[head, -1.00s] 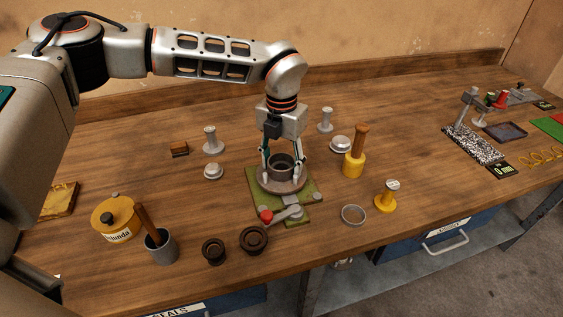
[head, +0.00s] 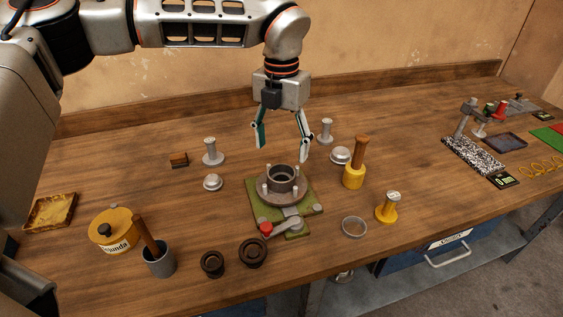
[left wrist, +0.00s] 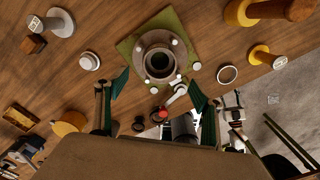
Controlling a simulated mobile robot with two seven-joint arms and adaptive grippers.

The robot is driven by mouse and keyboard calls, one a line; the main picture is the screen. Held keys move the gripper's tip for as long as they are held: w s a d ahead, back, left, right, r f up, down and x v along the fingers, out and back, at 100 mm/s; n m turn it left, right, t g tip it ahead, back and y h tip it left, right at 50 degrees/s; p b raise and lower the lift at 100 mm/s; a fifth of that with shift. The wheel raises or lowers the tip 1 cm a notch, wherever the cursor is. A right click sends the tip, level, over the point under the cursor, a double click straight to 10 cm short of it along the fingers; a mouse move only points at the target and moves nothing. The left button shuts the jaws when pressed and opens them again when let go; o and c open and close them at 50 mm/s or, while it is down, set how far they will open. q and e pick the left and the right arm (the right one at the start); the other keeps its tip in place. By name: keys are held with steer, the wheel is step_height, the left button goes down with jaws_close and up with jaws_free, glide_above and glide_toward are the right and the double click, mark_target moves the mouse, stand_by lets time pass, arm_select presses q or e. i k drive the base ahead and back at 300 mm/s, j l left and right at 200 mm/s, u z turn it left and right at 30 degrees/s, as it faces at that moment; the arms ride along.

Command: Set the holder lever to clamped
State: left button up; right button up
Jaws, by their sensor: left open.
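The holder (head: 254,196) is a green base plate with a round flange on it. A dark grey hub ring (head: 281,180) sits upright in the flange. The holder lever (head: 281,227) is a grey bar with a red knob (head: 265,228) at the plate's front edge; the knob points left. The lever also shows in the left wrist view (left wrist: 175,97). My left gripper (head: 279,152) is open and empty, pointing down above the hub and apart from it. Its fingers also show in the left wrist view (left wrist: 158,88). My right gripper is not in view.
Two black rings (head: 253,253) lie front left of the holder, near a grey cup with a brush (head: 160,262) and a yellow tin (head: 113,231). A yellow pot with a wooden handle (head: 354,177), a yellow stamp-like tool (head: 388,209) and a thin ring (head: 354,227) stand right.

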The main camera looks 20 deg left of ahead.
mark_target(294, 224)
steer(key=k, duration=1)
